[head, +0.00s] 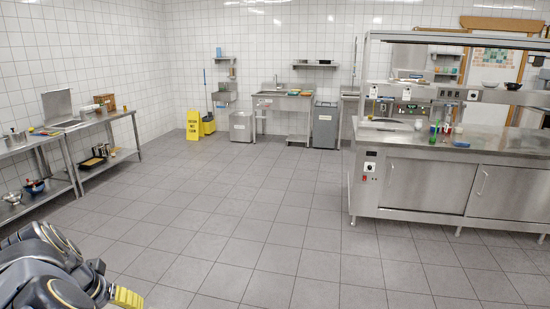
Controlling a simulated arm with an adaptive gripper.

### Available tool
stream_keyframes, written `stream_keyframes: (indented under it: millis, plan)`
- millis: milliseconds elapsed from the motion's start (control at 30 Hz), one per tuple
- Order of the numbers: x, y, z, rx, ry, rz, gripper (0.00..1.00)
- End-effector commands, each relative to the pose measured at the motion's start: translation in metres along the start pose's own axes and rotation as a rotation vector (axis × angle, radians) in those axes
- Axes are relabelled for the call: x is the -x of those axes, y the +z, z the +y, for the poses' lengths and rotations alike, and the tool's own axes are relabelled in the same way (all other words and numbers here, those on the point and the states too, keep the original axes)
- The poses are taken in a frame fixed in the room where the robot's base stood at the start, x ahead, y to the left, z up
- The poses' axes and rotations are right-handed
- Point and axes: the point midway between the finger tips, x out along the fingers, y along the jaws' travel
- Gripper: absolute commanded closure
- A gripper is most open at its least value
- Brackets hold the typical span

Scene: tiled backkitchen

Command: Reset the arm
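My arm is folded low at the bottom left corner of the head view, dark with yellow rings. A yellow ribbed tip at its right end looks like part of my gripper (127,297), over the tiled floor. Most of the gripper is hidden by the arm or cut off by the frame edge, so I cannot see whether it is open or shut. Nothing is visibly held or touched there.
A steel counter (425,184) with bottles on it stands at the right. Steel shelf tables (103,122) line the left wall, near my arm. A yellow floor sign (193,125) and a sink (270,100) are at the back. The middle floor is clear.

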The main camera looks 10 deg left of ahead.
Motion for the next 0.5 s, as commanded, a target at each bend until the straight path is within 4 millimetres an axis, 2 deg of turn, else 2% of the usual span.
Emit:
stream_keyframes:
  millis: [33,133,200,267,300,367,400,467,500]
  plan:
    - [0.004,-0.011,0.041,-0.056,0.046,-0.009,0.44]
    - [0.013,-0.016,0.118,-0.151,0.127,-0.052,0.44]
    - [0.021,-0.009,0.171,-0.220,0.175,-0.097,0.44]
    - [0.030,0.004,0.215,-0.279,0.208,-0.141,0.44]
    - [0.037,0.016,0.242,-0.317,0.225,-0.175,0.44]
    - [0.048,0.040,0.281,-0.374,0.242,-0.233,0.44]
    - [0.056,0.059,0.303,-0.410,0.246,-0.271,0.44]
    - [0.068,0.093,0.332,-0.460,0.242,-0.340,0.44]
    - [0.075,0.120,0.347,-0.489,0.232,-0.394,0.44]
